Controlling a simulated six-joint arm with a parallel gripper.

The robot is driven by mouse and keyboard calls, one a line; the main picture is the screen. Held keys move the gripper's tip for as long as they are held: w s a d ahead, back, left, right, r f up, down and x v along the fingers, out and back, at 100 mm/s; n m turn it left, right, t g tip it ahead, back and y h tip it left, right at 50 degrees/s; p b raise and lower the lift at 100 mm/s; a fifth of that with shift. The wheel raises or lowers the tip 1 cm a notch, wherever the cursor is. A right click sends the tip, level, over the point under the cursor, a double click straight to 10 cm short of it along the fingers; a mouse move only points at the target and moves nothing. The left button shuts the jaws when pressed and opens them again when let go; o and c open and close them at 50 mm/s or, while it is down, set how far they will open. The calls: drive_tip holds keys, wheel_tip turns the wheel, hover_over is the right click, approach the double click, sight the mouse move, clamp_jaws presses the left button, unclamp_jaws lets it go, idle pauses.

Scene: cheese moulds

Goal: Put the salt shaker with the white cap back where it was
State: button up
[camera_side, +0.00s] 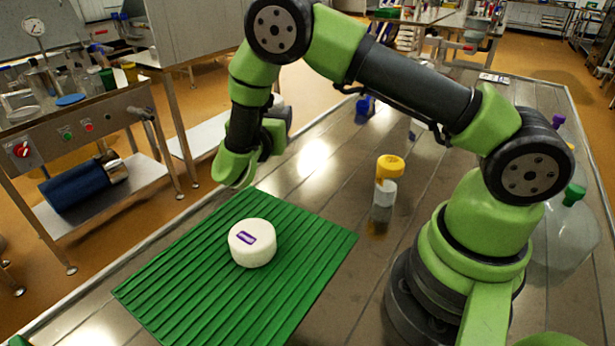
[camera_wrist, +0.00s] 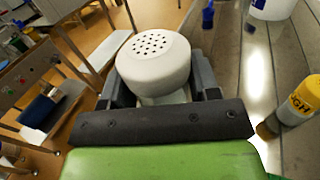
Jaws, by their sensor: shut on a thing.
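The salt shaker's white cap (camera_wrist: 153,58), dotted with small dark holes, fills the middle of the wrist view. My gripper (camera_wrist: 160,92) is shut on the shaker just below the cap, with one dark finger on each side. The shaker's lower body is mostly hidden by the gripper. In the side view my gripper (camera_side: 268,142) hangs above the area past the far edge of the green mat (camera_side: 190,290). The shaker cannot be made out clearly there. I cannot tell how far it is above the table.
A white cheese (camera_side: 252,243) with a purple label sits on the ridged mat. A yellow-capped shaker (camera_side: 387,182) stands right of the mat, near my base; it also shows in the wrist view (camera_wrist: 298,104). A blue object (camera_side: 362,108) stands farther back. Clear jugs (camera_side: 562,232) stand at the right.

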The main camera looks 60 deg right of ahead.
drive_tip(key=s+d+f+m+g+h, duration=0.1)
drive_tip(key=d+g, duration=0.1)
drive_tip(key=d, duration=0.4)
drive_tip(key=s+d+f+m+g, duration=0.1)
drive_tip(key=d+m+g, duration=0.1)
drive_tip(key=d, duration=0.3)
drive_tip(key=shift+d+f, duration=0.15)
drive_tip(key=shift+f, duration=2.35)
drive_tip(key=shift+d+f, duration=0.1)
drive_tip(key=shift+f, duration=2.4)
drive_tip(key=o, duration=1)
drive_tip(key=shift+f, duration=0.1)
drive_tip(key=shift+c, duration=0.2)
